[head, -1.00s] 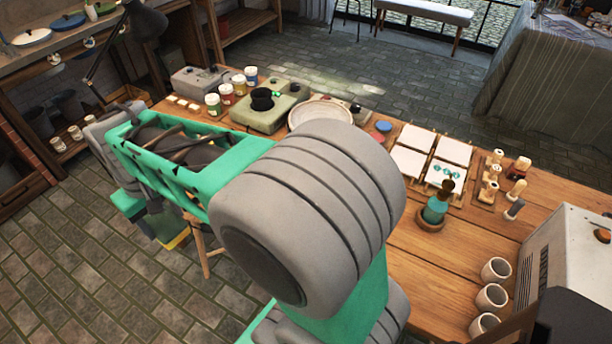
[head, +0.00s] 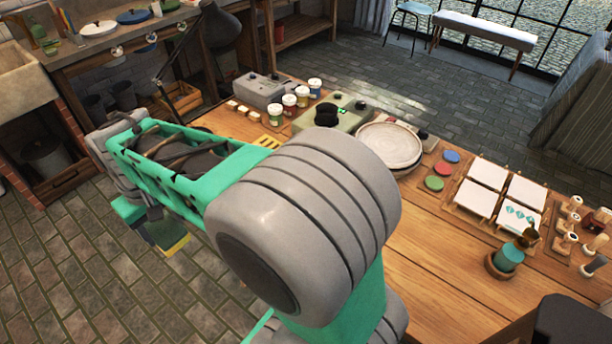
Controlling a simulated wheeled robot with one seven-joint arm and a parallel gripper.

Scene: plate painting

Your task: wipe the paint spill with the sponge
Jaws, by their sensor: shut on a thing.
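My arm fills the middle of the head view and hides part of the table. My gripper (head: 152,226) hangs at the lower left, out over the tiled floor and clear of the table. It is shut on the sponge (head: 176,245), whose yellow edge shows below the fingers. The fingertips are partly hidden. I cannot make out a paint spill on the bare parts of the table; my arm may cover it.
A sink (head: 30,82) stands at the far left. Tiled floor is open at the lower left.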

